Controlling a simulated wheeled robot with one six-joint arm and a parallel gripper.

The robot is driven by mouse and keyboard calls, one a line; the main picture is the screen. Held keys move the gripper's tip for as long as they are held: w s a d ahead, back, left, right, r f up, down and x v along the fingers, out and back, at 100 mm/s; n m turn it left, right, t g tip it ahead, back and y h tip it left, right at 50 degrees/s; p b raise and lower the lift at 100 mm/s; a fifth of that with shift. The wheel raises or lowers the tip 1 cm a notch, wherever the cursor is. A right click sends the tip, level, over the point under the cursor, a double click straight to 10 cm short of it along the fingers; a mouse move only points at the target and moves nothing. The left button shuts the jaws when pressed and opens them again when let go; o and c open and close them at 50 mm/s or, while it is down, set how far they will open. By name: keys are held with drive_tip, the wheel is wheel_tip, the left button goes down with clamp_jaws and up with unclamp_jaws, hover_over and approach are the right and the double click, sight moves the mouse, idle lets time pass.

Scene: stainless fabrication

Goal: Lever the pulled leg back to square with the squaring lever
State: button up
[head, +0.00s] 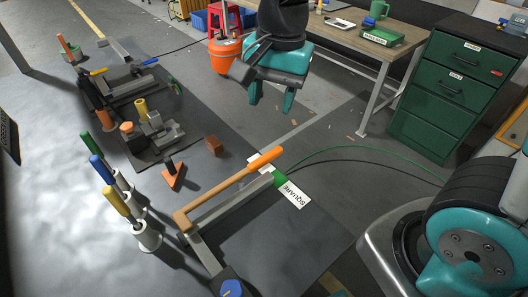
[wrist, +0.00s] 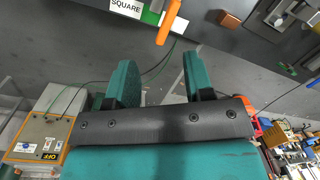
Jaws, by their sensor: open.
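The squaring lever (head: 222,190), with an orange grip (head: 265,159) and a tan shaft, lies along a grey metal frame on the dark mat. One grey leg (head: 236,201) runs beside the shaft to a green piece near a SQUARE label (head: 293,195). Another leg (head: 205,255) meets it at the lever's head. I cannot tell which leg is pulled. My gripper (head: 271,99) is open and empty, above and behind the grip, clear of it. In the wrist view the grip's end (wrist: 168,22) shows beyond the open fingers, at the top.
Several colour-handled tools (head: 116,200) stand in white holders at left. An orange-black wedge (head: 173,174) and brown block (head: 214,146) lie near the lever. Clamps and fixtures (head: 155,130) sit farther back. A green drawer cabinet (head: 455,90) and wooden bench (head: 345,35) stand behind right.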

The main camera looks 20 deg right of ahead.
sight(265, 156)
drive_tip(key=w+f+m, duration=0.1)
drive_tip(key=f+m, duration=0.1)
drive_tip(key=f, duration=0.4)
drive_tip(key=w+f+m, duration=0.2)
drive_tip(key=f, duration=0.5)
drive_tip(key=w+f+m+h, duration=0.1)
drive_tip(key=f+m, duration=0.1)
drive_tip(key=f, duration=0.4)
drive_tip(key=shift+w+d+f+p, duration=0.25)
drive_tip(key=shift+w+d+p, duration=0.05)
drive_tip(key=shift+d+p, duration=0.1)
